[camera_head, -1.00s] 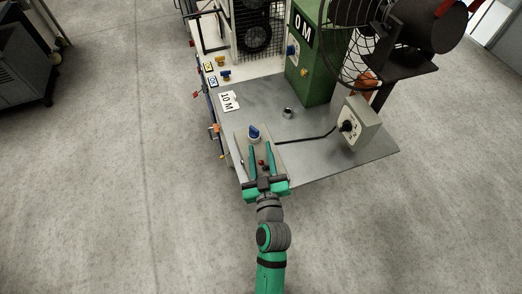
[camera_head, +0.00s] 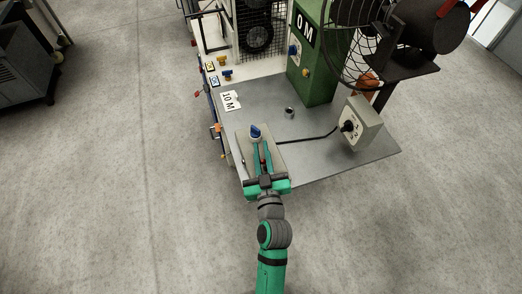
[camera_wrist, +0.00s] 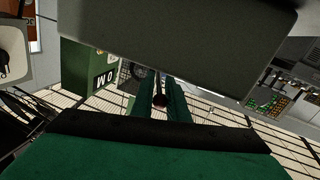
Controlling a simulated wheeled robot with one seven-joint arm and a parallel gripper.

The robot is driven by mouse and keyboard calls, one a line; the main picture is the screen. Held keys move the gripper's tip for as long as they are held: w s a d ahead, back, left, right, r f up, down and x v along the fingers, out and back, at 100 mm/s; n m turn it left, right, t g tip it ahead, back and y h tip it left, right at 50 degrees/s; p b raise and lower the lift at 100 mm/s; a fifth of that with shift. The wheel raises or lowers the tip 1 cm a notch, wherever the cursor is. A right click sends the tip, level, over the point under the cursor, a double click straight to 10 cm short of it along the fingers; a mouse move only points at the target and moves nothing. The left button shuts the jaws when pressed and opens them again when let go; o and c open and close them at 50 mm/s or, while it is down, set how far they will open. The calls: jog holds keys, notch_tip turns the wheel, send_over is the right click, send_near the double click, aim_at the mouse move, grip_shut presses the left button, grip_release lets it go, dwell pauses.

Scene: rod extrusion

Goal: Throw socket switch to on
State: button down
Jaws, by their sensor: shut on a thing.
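A blue rotary switch knob (camera_head: 255,132) sits on a light grey box (camera_head: 244,157) at the front left of the metal table. My gripper (camera_head: 260,147) reaches in from the front, its two green fingers close together with their tips at the knob. It is shut on the blue knob. In the wrist view the fingers of my gripper (camera_wrist: 160,92) show nearly parallel in the middle, and the knob cannot be made out. A light socket box (camera_head: 364,118) with a black plug stands at the right, joined by a black cable to the grey box.
The metal table (camera_head: 300,155) is clear between the two boxes. A small metal ring (camera_head: 289,112) lies behind the cable. A green cabinet (camera_head: 318,75) and a caged fan (camera_head: 352,45) stand at the back.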

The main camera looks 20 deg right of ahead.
jog(key=m, duration=0.1)
jog(key=d+m, duration=0.1)
jog(key=shift+w+m+g, duration=0.15)
jog(key=shift+m+g, duration=0.15)
jog(key=shift+m, duration=0.1)
jog(key=shift+d+m+y, duration=0.3)
jog(key=shift+d+m, duration=0.15)
jog(key=shift+m, duration=0.75)
jog(key=shift+d+f+m+g+y, duration=0.2)
jog(key=shift+m+y, duration=0.05)
jog(key=shift+m, duration=0.5)
jog(key=shift+d+f+m+g+y, duration=0.15)
jog(key=shift+m+g+y, duration=0.1)
jog(key=shift+m, duration=0.5)
jog(key=shift+d, duration=0.15)
jog(key=c, duration=1.7)
grip_release()
jog(key=shift+c, duration=0.2)
jog(key=s, duration=0.3)
jog(key=s+r, duration=0.1)
jog(key=s, duration=0.2)
jog(key=s+a, duration=0.1)
jog(key=s, duration=0.2)
jog(key=shift+s+r, duration=0.2)
jog(key=shift+s, duration=0.2)
jog(key=shift+s+r, duration=0.1)
jog(key=shift+s, duration=0.45)
